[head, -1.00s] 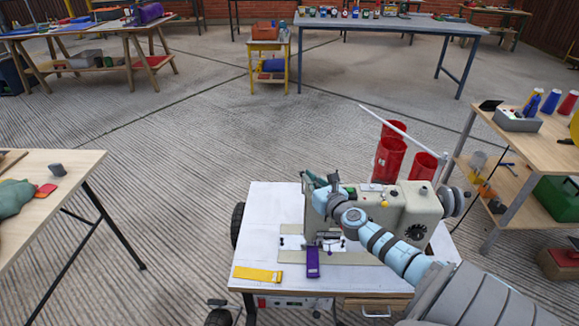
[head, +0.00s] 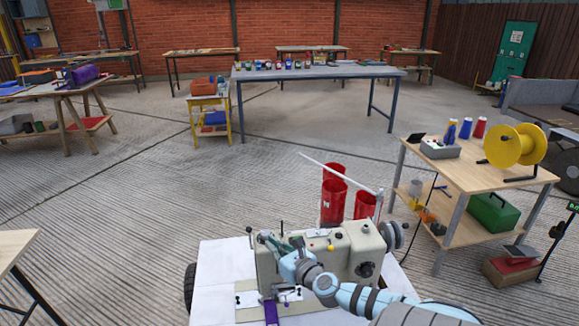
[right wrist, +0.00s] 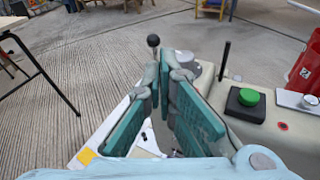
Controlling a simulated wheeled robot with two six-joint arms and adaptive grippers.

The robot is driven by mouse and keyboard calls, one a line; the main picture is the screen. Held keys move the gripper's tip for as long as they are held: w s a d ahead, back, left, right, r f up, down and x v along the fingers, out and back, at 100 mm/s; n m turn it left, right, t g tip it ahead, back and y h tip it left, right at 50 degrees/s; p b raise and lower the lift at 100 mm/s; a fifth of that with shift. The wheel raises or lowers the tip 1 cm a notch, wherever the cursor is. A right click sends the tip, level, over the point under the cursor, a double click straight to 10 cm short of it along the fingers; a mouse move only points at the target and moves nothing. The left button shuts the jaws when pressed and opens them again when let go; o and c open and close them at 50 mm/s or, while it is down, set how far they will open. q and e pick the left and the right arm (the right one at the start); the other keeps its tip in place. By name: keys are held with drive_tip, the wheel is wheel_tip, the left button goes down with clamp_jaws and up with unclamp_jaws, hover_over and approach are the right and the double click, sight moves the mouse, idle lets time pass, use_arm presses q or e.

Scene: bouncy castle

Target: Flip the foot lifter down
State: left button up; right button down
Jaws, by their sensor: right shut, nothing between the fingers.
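The cream sewing machine (head: 352,252) stands on a white-topped table. At its left end a thin lever with a black ball knob (head: 249,230) stands upright; I take it to be the foot lifter. In the right wrist view the black knob (right wrist: 153,40) shows just past the fingertips, and I cannot tell whether they touch it. My right gripper (head: 268,240) is shut and empty at the machine's left end, its teal finger pads (right wrist: 163,78) showing in the wrist view. It partly hides the machine's head. My left gripper is not in view.
A black post (right wrist: 224,60) and a green button (right wrist: 248,97) are on the machine top, right of the fingers. A purple strip (head: 271,312) lies at the machine's front. The floor to the left is open.

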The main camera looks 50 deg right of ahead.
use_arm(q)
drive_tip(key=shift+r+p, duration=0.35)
use_arm(e)
drive_tip(key=v, duration=0.5)
drive_tip(key=shift+s+a+f, duration=0.1)
drive_tip(key=shift+s+f, duration=0.05)
drive_tip(key=shift+s, duration=0.15)
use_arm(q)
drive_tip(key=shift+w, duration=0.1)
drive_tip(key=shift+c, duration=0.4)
